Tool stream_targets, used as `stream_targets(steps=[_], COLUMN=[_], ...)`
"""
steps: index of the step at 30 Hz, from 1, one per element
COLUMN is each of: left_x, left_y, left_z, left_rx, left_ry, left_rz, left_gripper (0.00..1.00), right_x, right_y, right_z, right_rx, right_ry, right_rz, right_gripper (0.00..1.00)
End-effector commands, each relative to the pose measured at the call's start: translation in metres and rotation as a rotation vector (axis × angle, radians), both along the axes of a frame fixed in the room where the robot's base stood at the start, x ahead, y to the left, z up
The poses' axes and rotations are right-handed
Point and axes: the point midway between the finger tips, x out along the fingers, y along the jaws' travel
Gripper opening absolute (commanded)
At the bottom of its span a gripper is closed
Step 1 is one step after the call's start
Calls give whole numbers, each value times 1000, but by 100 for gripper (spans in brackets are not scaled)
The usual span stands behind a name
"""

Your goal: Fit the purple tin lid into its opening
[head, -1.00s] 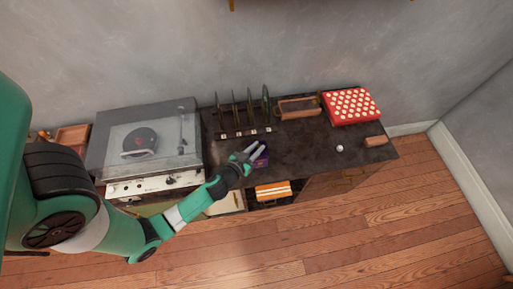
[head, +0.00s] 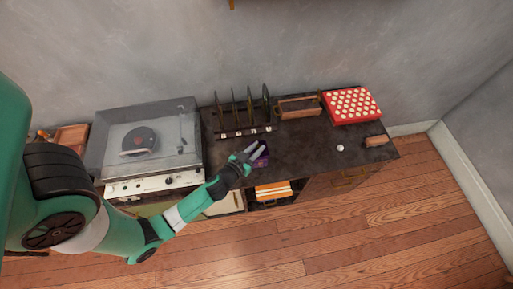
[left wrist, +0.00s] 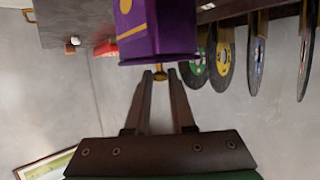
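A purple tin (head: 261,157) with gold decoration stands near the front edge of the dark cabinet top. It also shows at the top of the left wrist view (left wrist: 155,25), appearing upside down. The purple lid (left wrist: 160,58) appears seated on the tin's end, and whether it is fully down is hard to tell. Its small gold knob (left wrist: 160,75) sticks out from the middle. My left gripper (head: 252,150) is over the tin. In the left wrist view its fingertips (left wrist: 160,73) stand either side of the knob, with small gaps. My right gripper is not in view.
A turntable (head: 150,145) stands left of my left gripper. A rack of upright records (head: 245,115) is behind the tin. A wooden holder (head: 299,107), a red box with white dots (head: 352,105) and a small white ball (head: 340,148) are to the right. The cabinet top between is clear.

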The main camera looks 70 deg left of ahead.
Motion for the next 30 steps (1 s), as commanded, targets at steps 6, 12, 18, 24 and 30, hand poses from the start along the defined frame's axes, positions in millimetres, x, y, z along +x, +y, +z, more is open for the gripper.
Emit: stream_targets(steps=[6, 12, 18, 24, 30], left_x=[0, 0, -10, -44, -76], left_y=[0, 0, -7, -32, -56], left_z=[0, 0, 3, 16, 30], left_rx=[0, 0, -1, -1, -1], left_ry=[0, 0, 1, 3, 3], left_rz=[0, 0, -1, -4, -7], left_gripper=[57, 57, 57, 57, 57], right_x=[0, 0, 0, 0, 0], right_y=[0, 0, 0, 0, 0], right_z=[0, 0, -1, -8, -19], right_rx=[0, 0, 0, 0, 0], right_ry=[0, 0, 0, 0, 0], right_rz=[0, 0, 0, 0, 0], right_gripper=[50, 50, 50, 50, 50])
